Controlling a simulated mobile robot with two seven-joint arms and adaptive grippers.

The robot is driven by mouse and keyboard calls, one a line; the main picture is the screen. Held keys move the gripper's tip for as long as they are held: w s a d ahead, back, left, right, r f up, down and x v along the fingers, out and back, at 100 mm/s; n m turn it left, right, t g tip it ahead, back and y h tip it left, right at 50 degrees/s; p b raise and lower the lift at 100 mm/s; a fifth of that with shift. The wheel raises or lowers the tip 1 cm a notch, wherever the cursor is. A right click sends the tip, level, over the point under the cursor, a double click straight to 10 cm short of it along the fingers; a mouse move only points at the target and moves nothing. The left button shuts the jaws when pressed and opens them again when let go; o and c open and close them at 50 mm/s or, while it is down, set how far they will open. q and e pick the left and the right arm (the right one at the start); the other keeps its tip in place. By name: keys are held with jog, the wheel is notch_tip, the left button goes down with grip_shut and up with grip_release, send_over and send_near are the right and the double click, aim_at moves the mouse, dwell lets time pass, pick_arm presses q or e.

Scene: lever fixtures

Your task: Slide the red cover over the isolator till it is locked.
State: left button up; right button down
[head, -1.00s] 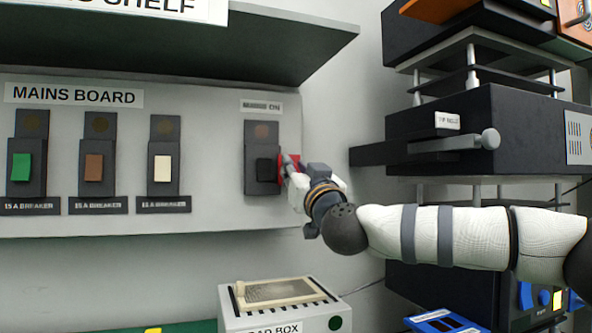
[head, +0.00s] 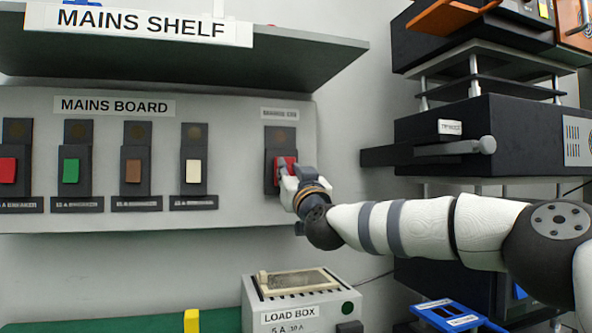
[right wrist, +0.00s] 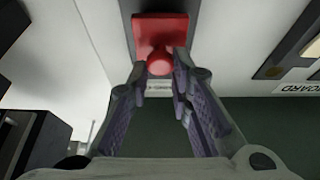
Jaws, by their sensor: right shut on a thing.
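The isolator (head: 279,142) is a dark upright unit at the right end of the mains board, with a label above it. The red cover (head: 284,162) sits in front of its middle, and the black switch is hidden. In the right wrist view the cover (right wrist: 160,32) is a red plate with a rounded knob (right wrist: 160,63). My right gripper (head: 288,177) reaches in from the right. In the right wrist view its fingers (right wrist: 161,72) are closed on the knob from both sides. Whether the cover is locked cannot be told. My left gripper is out of view.
Several breakers with red, green (head: 71,170), brown and cream switches stand left of the isolator. The mains shelf (head: 180,45) overhangs the board. A load box (head: 290,318) stands below. Black rack equipment (head: 480,135) stands at the right.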

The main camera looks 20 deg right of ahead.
jog(key=c, duration=1.6)
grip_release()
jog(key=shift+a, duration=0.2)
jog(key=shift+o, duration=0.8)
jog(key=shift+w+a, duration=0.1)
jog(key=shift+w, duration=0.05)
jog(key=v, duration=1.2)
